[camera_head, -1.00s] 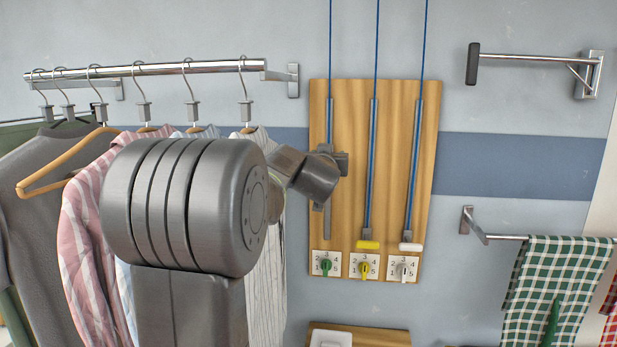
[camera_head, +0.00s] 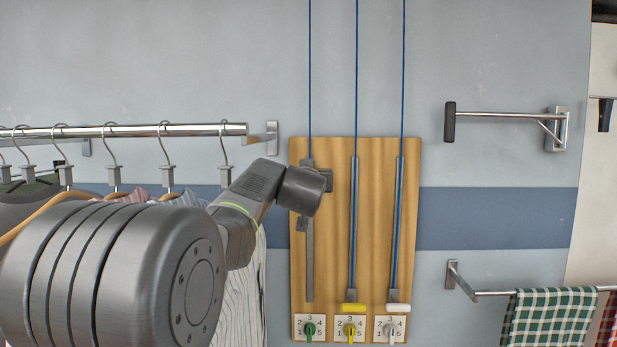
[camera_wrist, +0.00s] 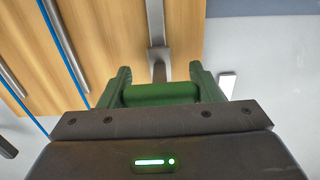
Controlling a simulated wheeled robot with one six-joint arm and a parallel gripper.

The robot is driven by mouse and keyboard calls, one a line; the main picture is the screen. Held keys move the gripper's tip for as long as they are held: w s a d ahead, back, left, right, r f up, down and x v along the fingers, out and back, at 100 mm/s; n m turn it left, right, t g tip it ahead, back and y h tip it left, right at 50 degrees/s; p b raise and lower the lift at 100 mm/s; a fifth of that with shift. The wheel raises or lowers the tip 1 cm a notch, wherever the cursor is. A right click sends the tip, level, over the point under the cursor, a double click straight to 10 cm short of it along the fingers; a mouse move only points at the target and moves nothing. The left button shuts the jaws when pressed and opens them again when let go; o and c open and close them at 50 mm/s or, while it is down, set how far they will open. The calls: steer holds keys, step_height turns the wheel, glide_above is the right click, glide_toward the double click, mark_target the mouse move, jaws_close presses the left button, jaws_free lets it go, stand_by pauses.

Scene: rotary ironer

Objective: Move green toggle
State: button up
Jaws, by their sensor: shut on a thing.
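The green toggle (camera_wrist: 160,94) is a green bar lying crosswise between the two fingers of my gripper (camera_wrist: 160,80) in the wrist view. My gripper is shut on it. In the head view my gripper (camera_head: 316,182) is in front of the left track of the wooden board, near its upper part, and the green toggle is hidden there. A grey metal strip (camera_head: 309,265) runs down the board below the gripper. The yellow toggle (camera_head: 353,308) and the white toggle (camera_head: 398,307) hang lower, at the ends of the middle and right tracks.
The wooden board (camera_head: 375,210) carries numbered dials with a green knob (camera_head: 309,329), a yellow knob (camera_head: 350,329) and a whitish knob (camera_head: 389,329). A clothes rail (camera_head: 190,130) with hangers is at left. A wall bracket (camera_head: 505,114) and checked towels (camera_head: 550,318) are at right.

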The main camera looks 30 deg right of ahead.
steer(key=shift+r, duration=0.4)
steer(key=o, duration=1.1)
steer(key=shift+o, duration=1.4)
steer(key=shift+f, duration=0.1)
steer(key=shift+s+a+f, duration=0.1)
steer(key=b+v, duration=0.4)
steer(key=v, duration=0.9)
steer(key=shift+s+a+b, duration=0.2)
steer(key=shift+s+b, duration=0.1)
steer(key=shift+b, duration=0.05)
